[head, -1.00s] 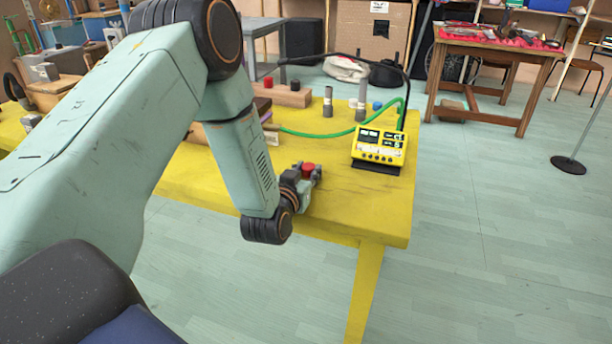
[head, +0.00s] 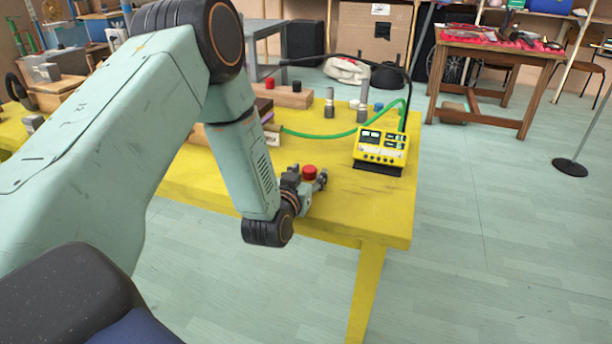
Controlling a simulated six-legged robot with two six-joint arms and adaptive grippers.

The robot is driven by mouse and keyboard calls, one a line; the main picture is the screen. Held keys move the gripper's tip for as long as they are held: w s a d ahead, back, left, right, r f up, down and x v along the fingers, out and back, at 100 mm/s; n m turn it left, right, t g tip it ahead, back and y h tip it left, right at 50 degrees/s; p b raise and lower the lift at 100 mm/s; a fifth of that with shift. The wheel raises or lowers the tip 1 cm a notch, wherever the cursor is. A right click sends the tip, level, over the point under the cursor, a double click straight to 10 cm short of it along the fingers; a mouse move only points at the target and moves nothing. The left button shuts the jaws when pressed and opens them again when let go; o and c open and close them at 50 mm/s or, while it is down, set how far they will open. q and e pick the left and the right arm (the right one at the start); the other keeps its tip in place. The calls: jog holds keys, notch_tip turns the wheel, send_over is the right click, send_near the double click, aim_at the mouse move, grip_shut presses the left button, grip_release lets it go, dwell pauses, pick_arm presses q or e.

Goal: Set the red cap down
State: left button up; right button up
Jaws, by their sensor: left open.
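A red cap (head: 309,172) is near the front edge of the yellow table (head: 340,208), between the fingers of my left gripper (head: 308,177). The left gripper is open, with a finger on either side of the cap, low over the tabletop. The cap's red top and part of its side show. Its underside is hidden by the gripper, so I cannot see clearly what it rests on. My right gripper is out of view.
A yellow meter box (head: 381,147) with a green cable (head: 330,135) stands to the right of the gripper. A wooden block (head: 292,97) with a red piece (head: 269,84) and a dark piece sits behind. Metal cylinders (head: 329,103) stand at the back. The tabletop between is mostly clear.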

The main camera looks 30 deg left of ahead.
pick_arm(q)
jog(key=shift+r, duration=0.2)
jog(key=p+v, duration=0.3)
jog(key=v, duration=0.9)
jog(key=shift+f, duration=0.15)
